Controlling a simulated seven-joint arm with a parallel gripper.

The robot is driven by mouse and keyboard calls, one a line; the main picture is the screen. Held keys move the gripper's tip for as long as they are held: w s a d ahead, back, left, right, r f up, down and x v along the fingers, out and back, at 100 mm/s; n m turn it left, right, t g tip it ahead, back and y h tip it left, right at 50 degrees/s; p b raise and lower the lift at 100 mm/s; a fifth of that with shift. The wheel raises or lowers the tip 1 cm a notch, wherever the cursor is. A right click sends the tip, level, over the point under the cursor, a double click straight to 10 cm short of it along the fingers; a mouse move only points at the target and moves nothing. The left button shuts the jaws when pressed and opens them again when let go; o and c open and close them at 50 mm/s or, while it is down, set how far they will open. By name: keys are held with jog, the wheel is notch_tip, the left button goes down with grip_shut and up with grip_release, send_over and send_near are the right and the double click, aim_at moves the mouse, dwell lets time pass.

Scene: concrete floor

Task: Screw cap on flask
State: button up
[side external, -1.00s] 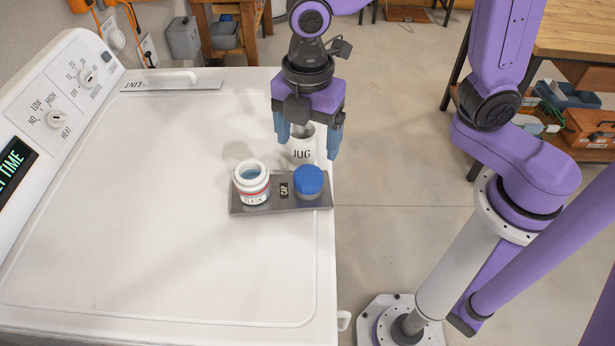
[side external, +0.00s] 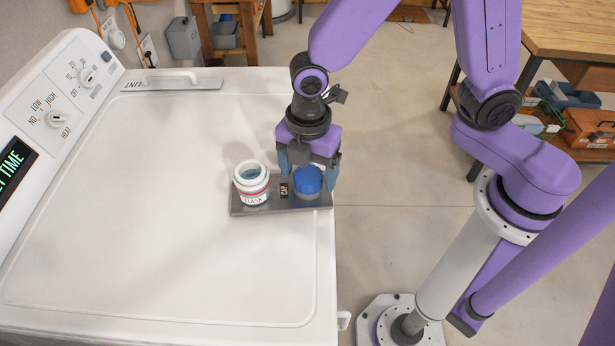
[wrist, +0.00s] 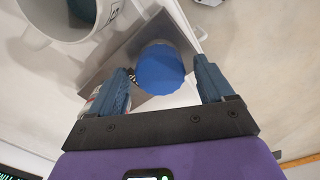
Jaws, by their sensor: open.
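The white flask (side external: 252,184) stands upright and uncapped on the left of a grey metal plate (side external: 268,208); its open mouth faces up. The blue cap (side external: 308,181) sits on the right of the plate, past the CAP label. My gripper (side external: 307,181) is open, its fingers down on either side of the cap. In the wrist view the blue cap (wrist: 160,69) lies just ahead of and between the open fingers of my gripper (wrist: 166,75), with gaps visible on both sides. The flask is mostly hidden behind the left finger there.
The plate lies near the right edge of the white appliance top (side external: 150,220); the floor drops away beyond it. The appliance top left of the flask is clear.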

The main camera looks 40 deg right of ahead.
aim_at(308, 174)
jog(key=c, duration=1.2)
jog(key=shift+o, duration=0.2)
jog(key=shift+r, duration=0.8)
jog(key=shift+r, duration=0.9)
jog(key=shift+r, duration=0.15)
jog(key=r, duration=0.5)
jog(key=shift+w+a+r, duration=0.1)
jog(key=shift+w+a, duration=0.05)
jog(key=shift+a, duration=0.1)
jog(key=w+a+r, duration=0.4)
jog(key=w+a, duration=0.2)
jog(key=a, duration=0.1)
jog(key=shift+a+r, duration=0.15)
jog(key=shift+a, duration=0.1)
